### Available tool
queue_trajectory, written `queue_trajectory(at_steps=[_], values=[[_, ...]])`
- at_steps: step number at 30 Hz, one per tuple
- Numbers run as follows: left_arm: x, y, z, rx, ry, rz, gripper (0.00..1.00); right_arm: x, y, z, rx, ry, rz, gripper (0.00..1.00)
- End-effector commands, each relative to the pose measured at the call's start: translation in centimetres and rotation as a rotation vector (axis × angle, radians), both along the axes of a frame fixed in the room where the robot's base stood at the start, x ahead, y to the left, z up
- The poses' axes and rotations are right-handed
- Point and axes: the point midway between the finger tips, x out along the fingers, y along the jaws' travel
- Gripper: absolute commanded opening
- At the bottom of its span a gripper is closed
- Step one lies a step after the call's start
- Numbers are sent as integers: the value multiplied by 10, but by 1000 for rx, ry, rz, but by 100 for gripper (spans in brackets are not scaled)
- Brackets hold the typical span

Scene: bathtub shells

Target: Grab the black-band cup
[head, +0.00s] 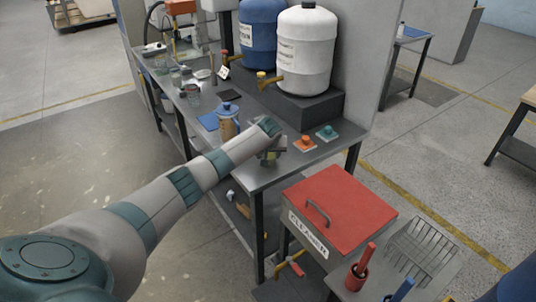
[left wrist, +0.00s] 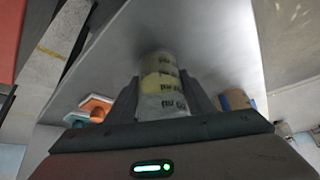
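My left gripper (head: 271,156) is low over the near end of the grey workbench, mostly hidden behind my left arm in the head view. In the left wrist view a cup (left wrist: 163,88) with pale and yellow bands and dark lettering stands between the two fingers of the gripper (left wrist: 164,98). The fingers are close on either side of it; I cannot tell whether they touch it. No plain black band is clear on this cup. A cup-like jar (head: 228,122) with a blue top stands further back on the bench. My right gripper is not in view.
An orange-knobbed piece (head: 304,144) and a green-knobbed piece (head: 327,133) lie right of the gripper. White (head: 304,52) and blue (head: 262,35) drums stand behind. A red-lidded box (head: 340,207) stands in front of the bench (head: 262,180). Several small items crowd the bench's far end.

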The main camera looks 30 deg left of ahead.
Motion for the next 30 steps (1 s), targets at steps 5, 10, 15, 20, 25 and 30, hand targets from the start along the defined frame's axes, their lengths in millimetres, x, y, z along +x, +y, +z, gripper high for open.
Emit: queue_trajectory(at_steps=[5,10,15,20,25,30], values=[[0,0,1,1,-1,0,23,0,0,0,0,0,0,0],[0,0,1,1,-1,0,23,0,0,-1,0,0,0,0],[1,0,9,0,-2,0,23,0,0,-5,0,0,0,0],[1,0,27,0,-5,-1,23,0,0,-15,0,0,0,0],[4,-20,49,-2,-4,-5,23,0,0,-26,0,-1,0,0],[7,-52,69,-2,-6,-4,23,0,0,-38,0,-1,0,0]])
